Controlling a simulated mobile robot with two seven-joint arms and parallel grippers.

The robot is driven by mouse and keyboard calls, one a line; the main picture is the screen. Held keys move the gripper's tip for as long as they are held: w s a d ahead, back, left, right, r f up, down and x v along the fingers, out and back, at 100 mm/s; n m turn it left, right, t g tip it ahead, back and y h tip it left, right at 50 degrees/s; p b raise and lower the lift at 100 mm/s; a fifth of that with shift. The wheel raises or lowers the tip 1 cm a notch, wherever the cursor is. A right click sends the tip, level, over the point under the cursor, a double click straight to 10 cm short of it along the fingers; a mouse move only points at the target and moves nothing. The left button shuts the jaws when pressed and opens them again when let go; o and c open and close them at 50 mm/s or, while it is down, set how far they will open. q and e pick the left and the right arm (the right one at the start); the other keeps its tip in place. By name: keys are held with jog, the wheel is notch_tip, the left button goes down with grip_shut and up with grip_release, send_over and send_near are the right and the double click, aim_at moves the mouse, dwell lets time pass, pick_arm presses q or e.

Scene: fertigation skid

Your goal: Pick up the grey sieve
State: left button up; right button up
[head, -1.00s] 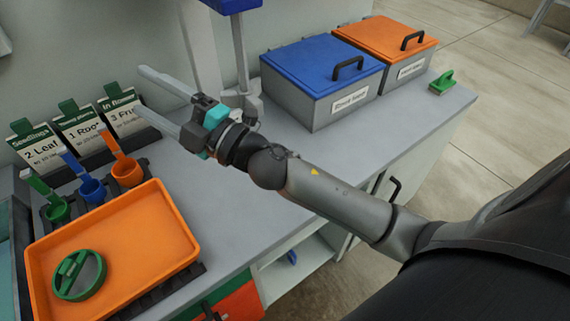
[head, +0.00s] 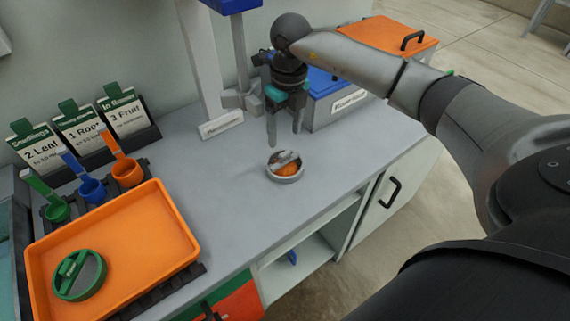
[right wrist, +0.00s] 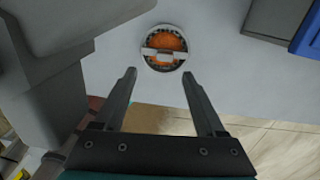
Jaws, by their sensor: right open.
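The grey sieve (head: 286,177) is a round grey ring with a grey bar across it and orange showing inside. It lies on the grey counter in the head view. It also shows in the right wrist view (right wrist: 163,63), just beyond the fingertips. My right gripper (head: 285,137) points down above the sieve, open and empty, with a gap between the fingertips and the sieve. In the right wrist view the two fingers (right wrist: 158,73) are spread apart. My left gripper is not in view.
An orange tray (head: 135,235) holds a round green-rimmed piece (head: 80,275) at the left. Green, blue and orange scoops (head: 127,170) stand behind it. A blue-lidded bin (head: 325,113) and a grey post (head: 200,70) stand behind my gripper. The counter around the sieve is clear.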

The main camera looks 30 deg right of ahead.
aim_at(285, 153)
jog(key=shift+h, duration=0.3)
jog(key=f, duration=0.2)
jog(key=f+b, duration=0.1)
jog(key=f, duration=0.4)
jog(key=shift+w+d+f, duration=0.15)
jog(key=shift+w+d, duration=0.05)
jog(key=shift+w, duration=0.1)
grip_shut()
dwell(0.4)
